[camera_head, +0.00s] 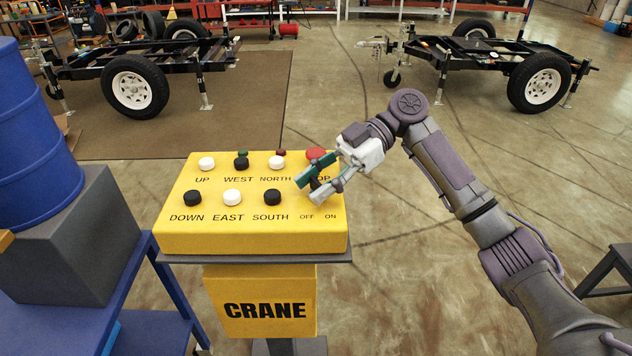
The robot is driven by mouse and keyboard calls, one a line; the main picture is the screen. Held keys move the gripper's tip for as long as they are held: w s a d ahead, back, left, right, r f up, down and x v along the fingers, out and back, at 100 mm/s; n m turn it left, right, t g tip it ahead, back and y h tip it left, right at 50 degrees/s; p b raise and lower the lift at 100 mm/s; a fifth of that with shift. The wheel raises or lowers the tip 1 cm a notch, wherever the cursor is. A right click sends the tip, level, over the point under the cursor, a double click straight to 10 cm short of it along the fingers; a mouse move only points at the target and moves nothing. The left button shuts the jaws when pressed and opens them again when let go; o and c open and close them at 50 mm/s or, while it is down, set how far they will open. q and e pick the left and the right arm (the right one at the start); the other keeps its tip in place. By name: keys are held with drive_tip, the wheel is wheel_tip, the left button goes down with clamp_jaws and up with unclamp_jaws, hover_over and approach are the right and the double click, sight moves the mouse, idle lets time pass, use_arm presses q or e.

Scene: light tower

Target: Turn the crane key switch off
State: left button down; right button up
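The yellow crane control box (175,235) stands on a pedestal in front of me. The key switch (315,184) is near its right edge, above the OFF and ON labels; only a small dark part of it shows, so its turn position cannot be told. My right gripper (309,189) reaches over the box from the right. Its two fingers are apart, one on each side of the dark key switch in this view. Contact with it cannot be made out. My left gripper is not in view.
A red stop button (316,153) sits just behind the gripper. Black and white push buttons (232,196) cover the rest of the panel. A blue barrel (35,130) on a grey block stands close at left. Trailers (490,50) are farther back.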

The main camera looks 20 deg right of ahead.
drive_tip(key=o, duration=0.4)
drive_tip(key=v, duration=1.2)
drive_tip(key=shift+d+f, duration=0.1)
